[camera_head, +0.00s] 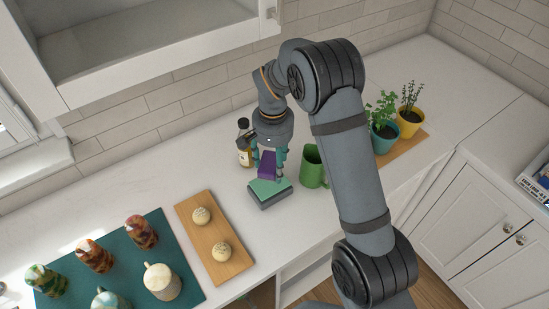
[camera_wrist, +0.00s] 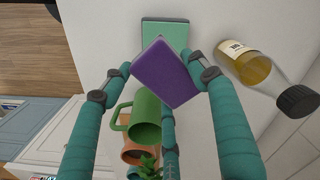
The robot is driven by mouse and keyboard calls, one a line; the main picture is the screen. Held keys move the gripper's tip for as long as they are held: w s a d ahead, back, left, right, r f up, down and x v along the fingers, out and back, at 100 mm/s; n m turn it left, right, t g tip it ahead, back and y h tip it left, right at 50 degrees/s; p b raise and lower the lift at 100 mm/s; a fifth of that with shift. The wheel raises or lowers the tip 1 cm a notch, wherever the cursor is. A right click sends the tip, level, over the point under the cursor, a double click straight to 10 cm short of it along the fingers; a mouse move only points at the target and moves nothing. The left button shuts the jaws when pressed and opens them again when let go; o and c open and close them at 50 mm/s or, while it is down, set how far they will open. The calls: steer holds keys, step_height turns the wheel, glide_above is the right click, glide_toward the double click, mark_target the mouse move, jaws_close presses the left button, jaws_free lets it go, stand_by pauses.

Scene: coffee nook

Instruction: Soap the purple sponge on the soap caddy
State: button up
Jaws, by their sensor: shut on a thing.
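The purple sponge (camera_head: 267,164) is between the fingers of my gripper (camera_head: 269,160), which is shut on it. The soap caddy (camera_head: 270,194), a grey block with a mint-green top, stands on the counter just below the sponge. In the wrist view the caddy (camera_wrist: 165,32) is partly hidden behind the sponge. I cannot tell whether the sponge touches the green top.
A green mug (camera_head: 313,166) stands close right of the caddy. A dark-capped bottle (camera_head: 244,150) stands behind it. A wooden board (camera_head: 215,238) with two round items lies to the left. Several cups stand on a teal mat (camera_head: 190,275). Two potted plants stand at the right.

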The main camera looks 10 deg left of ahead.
mark_target(274, 184)
steer(key=shift+f+b, duration=2.05)
steer(key=shift+f, duration=0.9)
steer(key=shift+s+f+b, duration=0.1)
steer(key=shift+f+b, duration=1.05)
steer(key=shift+b, duration=0.15)
stand_by(0.8)
steer(key=shift+r+p, duration=2.45)
steer(key=shift+r, duration=1.1)
